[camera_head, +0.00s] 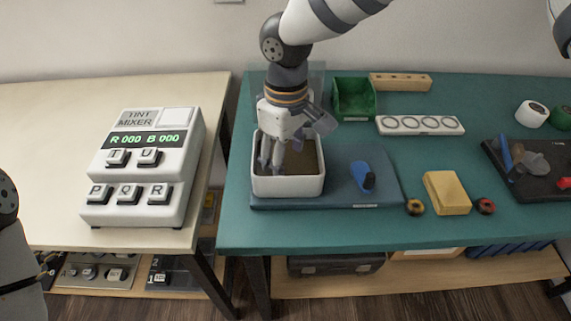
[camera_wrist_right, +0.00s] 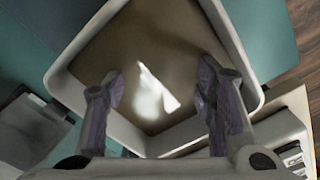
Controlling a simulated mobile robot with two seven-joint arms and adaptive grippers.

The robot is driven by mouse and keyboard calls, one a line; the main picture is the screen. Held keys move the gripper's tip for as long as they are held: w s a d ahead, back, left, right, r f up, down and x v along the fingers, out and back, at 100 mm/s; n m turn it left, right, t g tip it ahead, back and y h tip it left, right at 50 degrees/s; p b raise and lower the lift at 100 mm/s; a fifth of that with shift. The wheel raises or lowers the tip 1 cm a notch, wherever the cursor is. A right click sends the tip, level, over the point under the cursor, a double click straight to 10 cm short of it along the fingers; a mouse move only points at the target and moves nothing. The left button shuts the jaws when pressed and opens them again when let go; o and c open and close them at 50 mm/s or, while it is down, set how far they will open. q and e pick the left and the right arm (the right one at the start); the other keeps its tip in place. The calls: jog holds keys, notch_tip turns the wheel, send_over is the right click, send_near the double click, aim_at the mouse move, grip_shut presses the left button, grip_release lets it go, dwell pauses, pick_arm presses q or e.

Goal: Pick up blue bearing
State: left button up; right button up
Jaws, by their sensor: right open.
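No blue bearing can be made out in either view. My right gripper (camera_head: 274,160) is open and points down into a white-rimmed tray (camera_head: 288,187). In the right wrist view the gripper's two fingers (camera_wrist_right: 160,95) stand apart over the tray's brown inside. Between them is a pale, bright patch that may be a reflection; no bearing shows there. In the head view my gripper hides part of the tray's inside. My left gripper is not in view.
The tray stands on a blue-grey mat (camera_head: 330,200) with a blue object (camera_head: 363,177) beside it. A green bin (camera_head: 354,98), a holder with several round slots (camera_head: 420,125) and a yellow block (camera_head: 447,193) are nearby. A tint mixer (camera_head: 145,170) stands on the left table.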

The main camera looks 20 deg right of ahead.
aim_at(284, 165)
jog(key=shift+r, duration=0.1)
grip_shut()
jog(key=shift+r, duration=0.4)
notch_tip(284, 165, up, 3)
jog(key=shift+a+r, duration=0.1)
jog(key=shift+a, duration=0.05)
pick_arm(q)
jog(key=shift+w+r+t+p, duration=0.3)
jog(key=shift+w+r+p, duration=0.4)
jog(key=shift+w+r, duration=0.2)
pick_arm(e)
jog(key=s+a+r, duration=0.6)
jog(key=a+r, duration=0.3)
jog(key=a, duration=0.3)
jog(key=shift+s, duration=0.4)
